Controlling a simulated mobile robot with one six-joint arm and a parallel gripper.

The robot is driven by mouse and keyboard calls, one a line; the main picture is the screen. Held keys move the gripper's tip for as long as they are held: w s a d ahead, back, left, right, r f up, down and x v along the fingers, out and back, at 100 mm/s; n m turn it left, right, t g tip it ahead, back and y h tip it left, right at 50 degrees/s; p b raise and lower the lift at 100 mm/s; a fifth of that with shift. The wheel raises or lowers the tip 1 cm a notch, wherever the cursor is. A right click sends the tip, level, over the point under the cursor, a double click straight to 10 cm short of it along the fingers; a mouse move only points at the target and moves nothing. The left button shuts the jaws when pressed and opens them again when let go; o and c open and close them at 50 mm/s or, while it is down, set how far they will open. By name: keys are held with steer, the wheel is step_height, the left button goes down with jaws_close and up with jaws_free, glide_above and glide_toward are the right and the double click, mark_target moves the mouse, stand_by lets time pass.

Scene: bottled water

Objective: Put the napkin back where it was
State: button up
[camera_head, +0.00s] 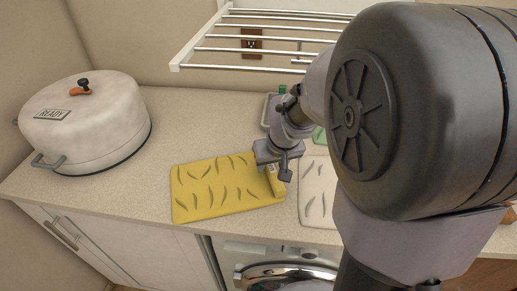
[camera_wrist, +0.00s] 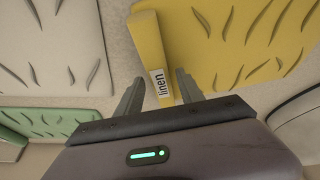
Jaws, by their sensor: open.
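A narrow yellow napkin (camera_wrist: 150,45) with a white "linen" label lies between the two fingers of my gripper (camera_wrist: 158,78) in the wrist view. The fingers are apart, one on each side of its labelled end; I see no clear contact. In the head view the napkin (camera_head: 275,181) is at the right edge of the yellow mat (camera_head: 215,190), which has dark leaf-like marks. My gripper (camera_head: 280,160) is over that edge and partly covers the napkin. The yellow mat also fills the right of the wrist view (camera_wrist: 235,50).
A white patterned mat (camera_head: 314,190) lies right of the yellow one, partly behind my arm. A green mat (camera_wrist: 40,122) shows at the wrist view's lower left. A large white lidded pot (camera_head: 85,130) stands left. A white rack (camera_head: 260,40) is above the counter.

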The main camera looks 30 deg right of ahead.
steer(key=shift+r+p, duration=0.25)
steer(key=shift+p, duration=0.05)
steer(key=p+v, duration=0.1)
steer(key=v, duration=0.2)
steer(key=shift+w, duration=0.15)
steer(key=s+a, duration=0.1)
steer(key=s, duration=0.2)
steer(key=s+b, duration=0.1)
steer(key=s, duration=0.3)
steer(key=s+a+f, duration=0.1)
steer(key=s, duration=0.3)
steer(key=shift+s+a, duration=0.1)
steer(key=shift+a, duration=0.2)
steer(key=s+a+r+y, duration=0.1)
steer(key=s+a+r, duration=0.1)
steer(key=a+r, duration=0.2)
steer(key=s+a+r+m+t+y, duration=0.1)
steer(key=a+r, duration=0.3)
steer(key=a, duration=0.7)
steer(key=shift+s+r+m+y+b, duration=0.25)
steer(key=shift+s+y+b, duration=0.2)
steer(key=shift+s, duration=0.25)
